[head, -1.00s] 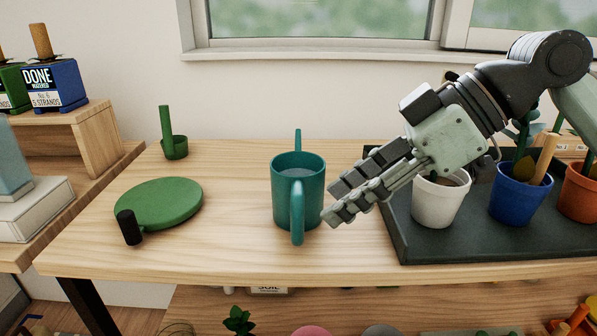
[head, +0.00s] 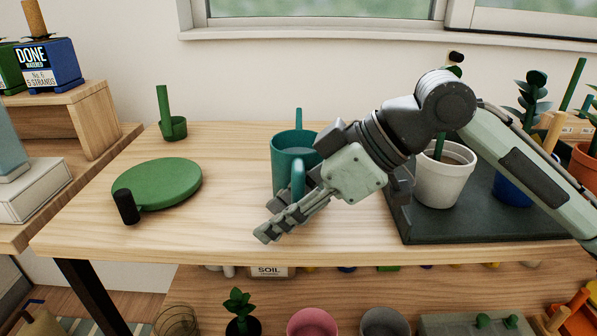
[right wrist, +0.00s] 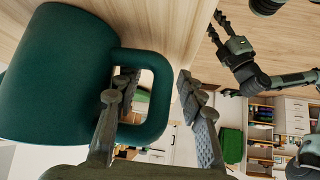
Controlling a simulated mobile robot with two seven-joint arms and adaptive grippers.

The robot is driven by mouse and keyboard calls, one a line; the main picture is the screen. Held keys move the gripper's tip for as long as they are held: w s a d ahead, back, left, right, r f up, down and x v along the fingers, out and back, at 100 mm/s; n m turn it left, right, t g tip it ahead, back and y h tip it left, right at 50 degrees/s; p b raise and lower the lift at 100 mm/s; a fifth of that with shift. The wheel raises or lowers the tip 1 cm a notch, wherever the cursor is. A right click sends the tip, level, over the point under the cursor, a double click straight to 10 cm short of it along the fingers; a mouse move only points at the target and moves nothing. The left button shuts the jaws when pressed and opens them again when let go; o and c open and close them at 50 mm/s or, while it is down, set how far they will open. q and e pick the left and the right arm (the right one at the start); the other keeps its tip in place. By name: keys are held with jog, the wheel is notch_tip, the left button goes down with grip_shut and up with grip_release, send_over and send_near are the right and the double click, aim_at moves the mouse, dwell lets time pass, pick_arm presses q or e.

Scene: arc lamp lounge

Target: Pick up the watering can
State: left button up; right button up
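The teal watering can (head: 292,150) stands upright on the wooden table, its handle towards me and a thin spout behind. My right gripper (head: 268,232) is in front of the can at handle height and hides its lower right part. In the right wrist view the can (right wrist: 50,75) is at the left, and its handle loop reaches between the two spread fingers of my right gripper (right wrist: 155,78). One finger overlaps the loop's opening; I cannot tell whether the fingers touch it. My left gripper (right wrist: 220,30) shows small at the upper right of that view, fingers apart and empty.
A green round disc with a dark knob (head: 158,184) and a green cup-like holder (head: 173,128) are left of the can. A dark tray (head: 468,222) with potted plants is at the right. The front left of the tabletop (head: 120,238) is clear.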

grip_shut()
dwell(0.3)
dwell(0.3)
